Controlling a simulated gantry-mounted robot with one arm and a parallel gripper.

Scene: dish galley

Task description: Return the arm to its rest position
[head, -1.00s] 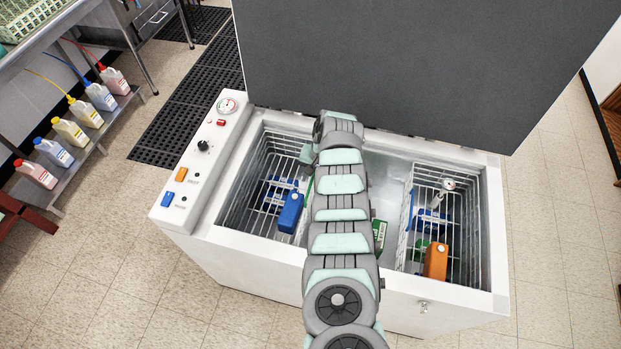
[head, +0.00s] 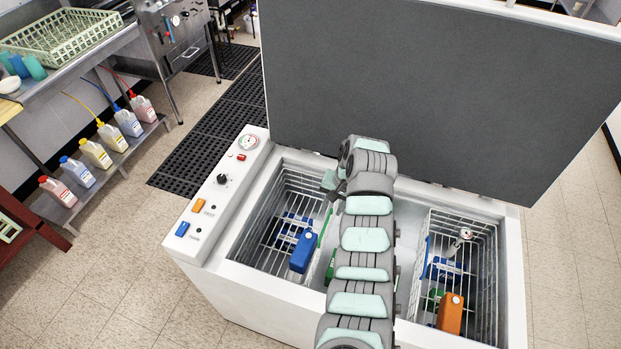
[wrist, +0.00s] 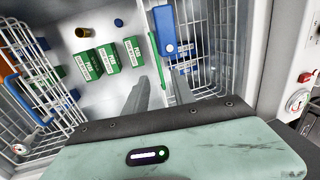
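My arm (head: 365,240) reaches over the open white chest freezer (head: 270,306), crossing its middle from the front to the back. My gripper (wrist: 164,80) shows in the wrist view with its two grey fingers apart and nothing between them. It points down over the freezer, near the wire basket that holds a blue block. In the head view the gripper is mostly hidden by my arm, near the back of the left basket.
The left wire basket holds a blue block (head: 303,251); the right one holds an orange block (head: 450,313) and a dial thermometer (head: 465,234). Green boxes (wrist: 110,57) lie on the freezer floor between the baskets. The raised lid (head: 430,95) stands close behind my arm.

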